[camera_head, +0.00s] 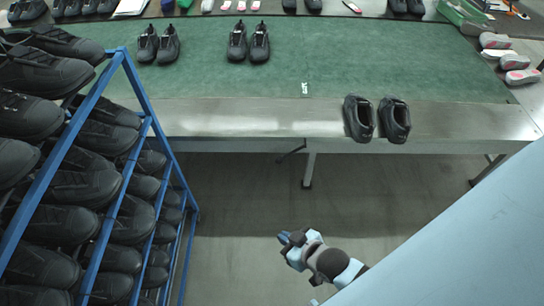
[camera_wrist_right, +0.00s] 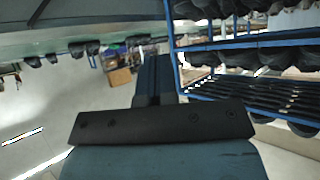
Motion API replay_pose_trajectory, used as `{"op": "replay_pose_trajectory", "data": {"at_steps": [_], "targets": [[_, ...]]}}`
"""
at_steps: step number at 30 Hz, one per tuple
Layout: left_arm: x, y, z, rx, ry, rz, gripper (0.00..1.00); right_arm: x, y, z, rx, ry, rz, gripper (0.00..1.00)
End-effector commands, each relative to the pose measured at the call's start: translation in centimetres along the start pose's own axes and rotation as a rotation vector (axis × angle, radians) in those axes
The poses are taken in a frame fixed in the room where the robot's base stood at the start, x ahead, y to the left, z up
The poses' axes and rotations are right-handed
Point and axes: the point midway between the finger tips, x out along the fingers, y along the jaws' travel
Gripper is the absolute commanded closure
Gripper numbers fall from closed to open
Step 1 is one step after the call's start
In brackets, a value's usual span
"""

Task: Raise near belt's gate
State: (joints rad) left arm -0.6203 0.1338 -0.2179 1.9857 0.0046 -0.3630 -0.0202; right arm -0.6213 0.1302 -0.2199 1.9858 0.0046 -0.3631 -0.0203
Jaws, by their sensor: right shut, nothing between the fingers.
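The near belt (camera_head: 300,85) is a green surface with a bare metal edge, running across the upper part of the head view. I cannot pick out its gate in either view. My right gripper (camera_head: 284,238) is low in the head view, over the floor in front of the belt's edge and well apart from it. In the right wrist view its fingers (camera_wrist_right: 153,80) are together with nothing between them. My left gripper is not in view.
A blue rack (camera_head: 150,100) full of black shoes stands at the left; it also shows in the right wrist view (camera_wrist_right: 176,62). Pairs of black shoes (camera_head: 249,42) stand on the belt, one pair (camera_head: 394,120) at its metal edge. The floor (camera_head: 235,215) below is clear.

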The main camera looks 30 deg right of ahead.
Motion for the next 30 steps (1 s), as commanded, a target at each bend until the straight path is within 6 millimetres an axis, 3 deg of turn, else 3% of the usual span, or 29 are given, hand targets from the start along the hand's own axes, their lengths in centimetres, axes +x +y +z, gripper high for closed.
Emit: {"op": "replay_pose_trajectory", "data": {"at_steps": [10,14,17,22,27,30], "targets": [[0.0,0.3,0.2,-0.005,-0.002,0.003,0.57,-0.1,0.1,0.2,-0.001,-0.004,0.000,1.00],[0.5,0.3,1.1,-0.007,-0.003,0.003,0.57,2.1,1.0,0.8,0.008,-0.029,0.008,1.00],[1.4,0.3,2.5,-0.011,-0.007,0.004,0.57,6.2,2.8,1.9,0.034,-0.087,0.029,1.00],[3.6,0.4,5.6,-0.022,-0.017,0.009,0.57,15.6,8.6,2.5,0.122,-0.240,0.117,1.00],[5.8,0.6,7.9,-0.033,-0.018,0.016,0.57,23.3,15.5,0.5,0.255,-0.393,0.254,1.00],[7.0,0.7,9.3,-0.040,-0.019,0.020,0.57,26.5,19.3,-1.7,0.346,-0.470,0.345,1.00]]}}
